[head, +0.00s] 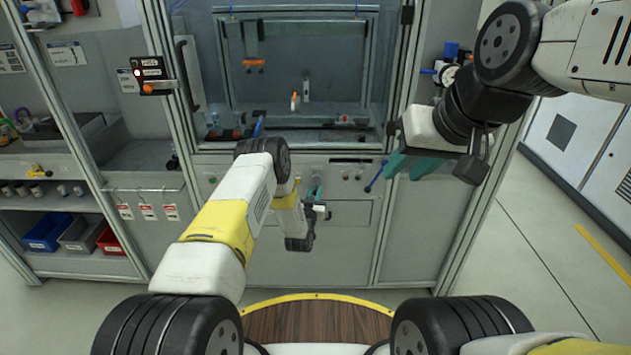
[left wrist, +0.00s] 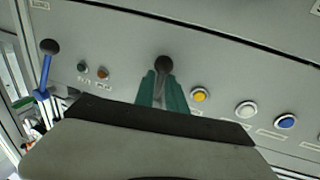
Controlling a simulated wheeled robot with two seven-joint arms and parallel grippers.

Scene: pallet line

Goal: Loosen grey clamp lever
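The grey clamp lever stands out from the panel, its dark round knob (left wrist: 163,64) showing just beyond my left fingertips in the left wrist view. My left gripper (left wrist: 163,88) has its teal fingers close on both sides of the lever's shaft and appears shut on it. Most of the shaft is hidden by the fingers. In the head view my left gripper (head: 317,193) is at the front panel below the machine window. My right gripper (head: 411,164) is held up at the right, its teal fingers apart and empty.
A blue lever (left wrist: 46,72) with a dark knob stands to the left in the left wrist view; it also shows in the head view (head: 377,176). Yellow (left wrist: 200,95), white (left wrist: 246,109) and blue (left wrist: 285,122) buttons sit on the same panel. Shelves with bins (head: 47,232) stand at the left.

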